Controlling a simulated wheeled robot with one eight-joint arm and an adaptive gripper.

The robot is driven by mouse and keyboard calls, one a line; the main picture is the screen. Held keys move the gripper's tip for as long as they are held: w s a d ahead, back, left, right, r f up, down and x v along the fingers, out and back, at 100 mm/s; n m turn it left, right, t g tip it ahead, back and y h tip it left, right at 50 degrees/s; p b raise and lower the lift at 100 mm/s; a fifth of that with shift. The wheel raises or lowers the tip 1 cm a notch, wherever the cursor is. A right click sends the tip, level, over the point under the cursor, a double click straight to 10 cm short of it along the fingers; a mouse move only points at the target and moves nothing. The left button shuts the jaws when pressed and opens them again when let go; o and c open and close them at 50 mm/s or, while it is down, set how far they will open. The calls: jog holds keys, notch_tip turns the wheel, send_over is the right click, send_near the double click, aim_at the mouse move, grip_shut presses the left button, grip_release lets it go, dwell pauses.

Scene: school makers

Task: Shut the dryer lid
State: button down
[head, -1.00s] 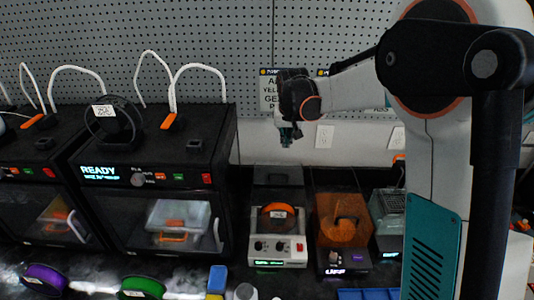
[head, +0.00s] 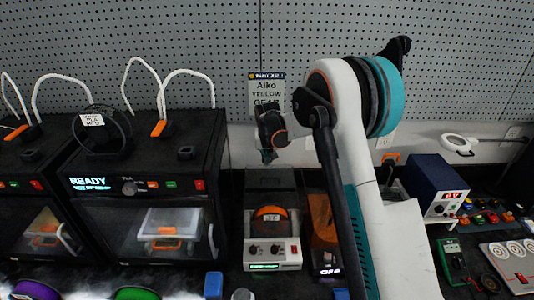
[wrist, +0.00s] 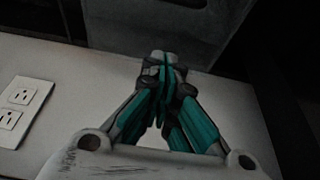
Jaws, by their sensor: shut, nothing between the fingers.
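The dryer (head: 286,254) is a pale box with an orange spool (head: 271,217) inside, on the dark bench in the head view. Its dark lid (head: 270,180) stands raised at the back, so the spool is uncovered. My gripper (head: 268,158) is just above the top edge of the lid in the head view; I cannot tell whether it touches. In the wrist view my gripper (wrist: 165,65) has its teal fingers closed together and empty. A dark grey panel (wrist: 150,25) lies beyond the fingertips there, probably the lid.
A second dryer (head: 322,225) with an orange cover and an OFF display stands close on the right, partly behind my arm. A black printer (head: 145,180) stands on the left. A blue power supply (head: 437,185) is farther right. A wall outlet (wrist: 18,105) shows in the wrist view.

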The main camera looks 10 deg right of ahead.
jog(key=shift+x, duration=0.85)
jog(key=s, duration=0.3)
jog(key=shift+s+a+f, duration=0.1)
jog(key=shift+a, duration=0.2)
jog(key=shift+s+f, duration=0.2)
jog(key=shift+s, duration=0.1)
jog(key=shift+s+a, duration=0.1)
jog(key=shift+b, duration=0.3)
jog(key=s+a+b, duration=0.2)
jog(key=s+a, duration=0.1)
jog(key=s, duration=1.3)
jog(key=shift+s+a, duration=0.1)
jog(key=shift+s, duration=0.05)
jog(key=shift+r, duration=0.15)
